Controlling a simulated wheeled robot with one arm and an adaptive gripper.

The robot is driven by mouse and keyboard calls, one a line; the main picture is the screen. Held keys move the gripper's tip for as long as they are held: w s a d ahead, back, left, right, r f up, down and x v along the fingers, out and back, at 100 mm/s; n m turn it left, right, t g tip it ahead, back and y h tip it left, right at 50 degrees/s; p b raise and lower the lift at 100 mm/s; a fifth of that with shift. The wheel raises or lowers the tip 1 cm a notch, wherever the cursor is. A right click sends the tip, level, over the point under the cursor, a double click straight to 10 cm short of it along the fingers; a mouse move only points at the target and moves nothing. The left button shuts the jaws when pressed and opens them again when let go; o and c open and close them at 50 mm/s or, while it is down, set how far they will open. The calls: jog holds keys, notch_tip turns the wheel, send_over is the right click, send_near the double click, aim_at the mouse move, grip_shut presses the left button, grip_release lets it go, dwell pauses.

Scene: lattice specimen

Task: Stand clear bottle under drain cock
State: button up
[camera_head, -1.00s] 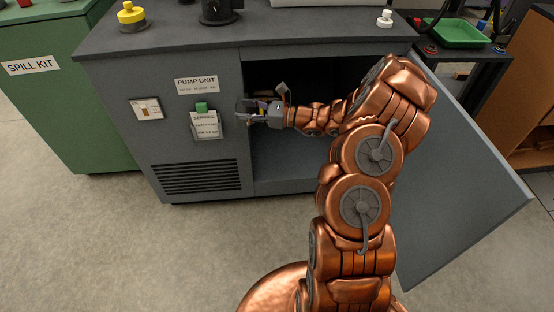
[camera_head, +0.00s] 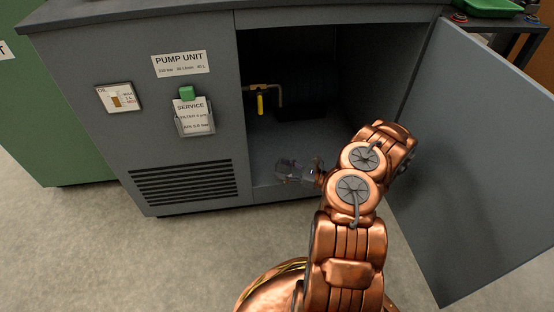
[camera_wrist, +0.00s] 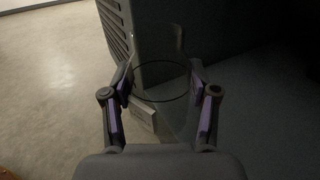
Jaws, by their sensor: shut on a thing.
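The clear bottle (camera_wrist: 143,122) is see-through, with a pale label and a dark ring, and sits between my fingers in the wrist view. My gripper (camera_wrist: 162,80) is shut on it. In the head view the clear bottle (camera_head: 290,170) is faint, at the front of the cabinet opening near floor level. Whether its base touches the cabinet floor I cannot tell. The drain cock (camera_head: 260,104), a brass valve with a yellow handle and a bent pipe, is on the left inside the cabinet. It is above and behind the bottle.
The pump unit cabinet (camera_head: 190,120) has a left front panel with a vent. Its door (camera_head: 480,150) stands open at right. The cabinet floor (camera_head: 300,138) looks clear behind the bottle. A dark block stands at the back. A green cabinet (camera_head: 50,130) is at far left.

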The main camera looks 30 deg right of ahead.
jog(key=shift+w+d+f, duration=0.2)
jog(key=shift+f, duration=0.2)
jog(key=w+d+b, duration=0.2)
jog(key=w, duration=0.2)
jog(key=w+d+b, duration=0.2)
jog(key=w, duration=0.3)
jog(key=w+d+f+b, duration=0.1)
jog(key=w+d, duration=0.2)
jog(key=w, duration=0.1)
jog(key=shift+w+f+b, duration=0.1)
jog(key=shift+w+b, duration=0.25)
jog(key=shift+b, duration=0.05)
jog(key=shift+f+b, duration=0.95)
jog(key=shift+f, duration=0.75)
jog(key=shift+f, duration=0.15)
jog(key=o, duration=1)
jog(key=shift+o, duration=0.2)
jog(key=shift+s+d+r, duration=0.1)
jog(key=shift+s+r, duration=0.05)
jog(key=shift+r, duration=0.1)
jog(key=shift+p+v, duration=1.45)
jog(key=shift+v, duration=2.15)
